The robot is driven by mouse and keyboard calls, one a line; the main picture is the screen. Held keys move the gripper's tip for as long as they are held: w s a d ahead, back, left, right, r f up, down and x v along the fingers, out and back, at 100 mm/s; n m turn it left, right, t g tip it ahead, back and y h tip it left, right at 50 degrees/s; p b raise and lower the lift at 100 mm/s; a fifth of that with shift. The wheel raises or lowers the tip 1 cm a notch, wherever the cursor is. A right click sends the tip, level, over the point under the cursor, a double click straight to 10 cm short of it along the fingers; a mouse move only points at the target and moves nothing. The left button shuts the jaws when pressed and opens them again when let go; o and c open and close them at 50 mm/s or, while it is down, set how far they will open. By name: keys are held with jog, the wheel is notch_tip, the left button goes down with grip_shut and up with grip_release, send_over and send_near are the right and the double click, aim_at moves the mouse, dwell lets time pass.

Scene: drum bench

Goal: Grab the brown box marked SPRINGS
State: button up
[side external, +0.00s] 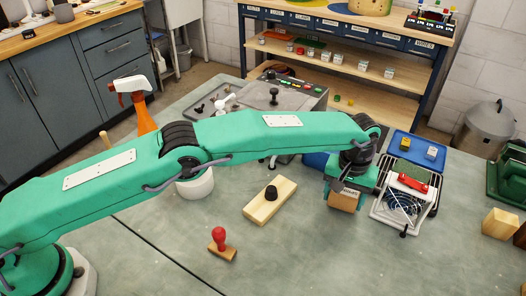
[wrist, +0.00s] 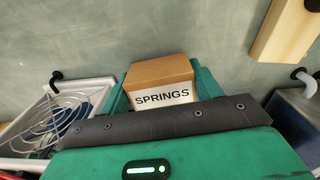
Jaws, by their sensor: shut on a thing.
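The brown box marked SPRINGS (wrist: 160,72) sits between the green jaws of my gripper (wrist: 163,85) in the wrist view, with its white label facing the camera. In the side external view the box (side external: 342,202) shows just under my gripper (side external: 350,186), at the right end of my arm. The jaws are shut on it. The gripper hides its upper part there. I cannot tell whether its underside touches the bench.
A wooden block with a black knob (side external: 270,203) and a red-handled stamp (side external: 221,244) lie left. The bench in front is clear.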

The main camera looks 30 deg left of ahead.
aim_at(346, 193)
notch_tip(346, 193, up, 3)
jog(key=s+d+r, duration=0.4)
jog(key=s+r, duration=0.2)
jog(key=s, duration=0.5)
jog(key=shift+r, duration=0.4)
jog(key=shift+w+d, duration=0.1)
